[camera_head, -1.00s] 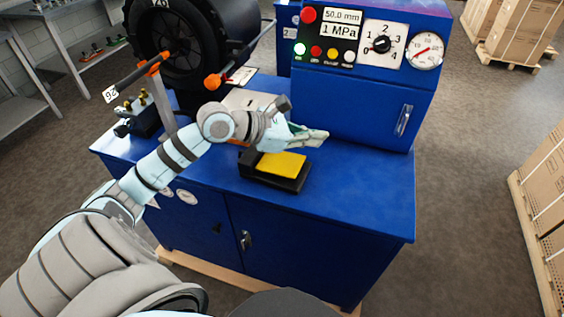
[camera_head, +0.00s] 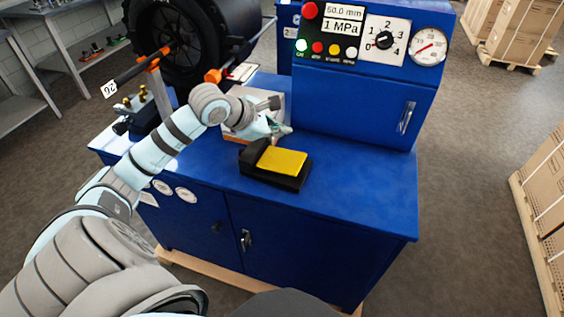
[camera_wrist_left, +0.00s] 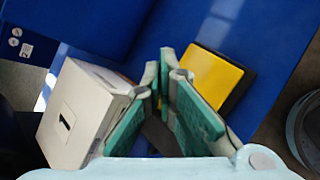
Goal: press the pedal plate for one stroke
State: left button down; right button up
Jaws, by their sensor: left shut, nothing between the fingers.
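The pedal is a yellow plate (camera_head: 283,160) on a black base (camera_head: 262,176), standing on the blue bench top in the head view. The yellow plate also shows at the upper right in the left wrist view (camera_wrist_left: 212,76). My left gripper (camera_head: 284,130) is just behind the pedal in the head view, apart from the plate. Its fingers, with green pads, show in the left wrist view (camera_wrist_left: 163,66); they are shut and empty. My right gripper is not in view.
A white box (camera_wrist_left: 75,112) marked 1 stands beside the gripper. A blue control cabinet (camera_head: 352,100) with buttons, dial and gauge rises behind. A black hose reel (camera_head: 185,45) is at the back left. The bench top right of the pedal (camera_head: 365,190) is clear.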

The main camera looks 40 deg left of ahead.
pick_arm(q)
jog(key=b, duration=0.4)
send_over(288, 157)
jog(key=s, duration=0.2)
jog(key=f, duration=0.5)
jog(key=shift+a+f, duration=0.35)
jog(key=shift+a, duration=0.05)
jog(key=shift+f, duration=0.35)
jog(key=shift+d+f+b, duration=0.1)
jog(key=shift+f+b, duration=0.25)
jog(key=shift+b, duration=0.35)
jog(key=shift+s+d+f+b, duration=0.1)
jog(key=shift+f+b, duration=0.75)
dwell(0.4)
jog(key=shift+a+r+p, duration=0.2)
jog(key=shift+r+p, duration=0.6)
jog(key=shift+r, duration=0.45)
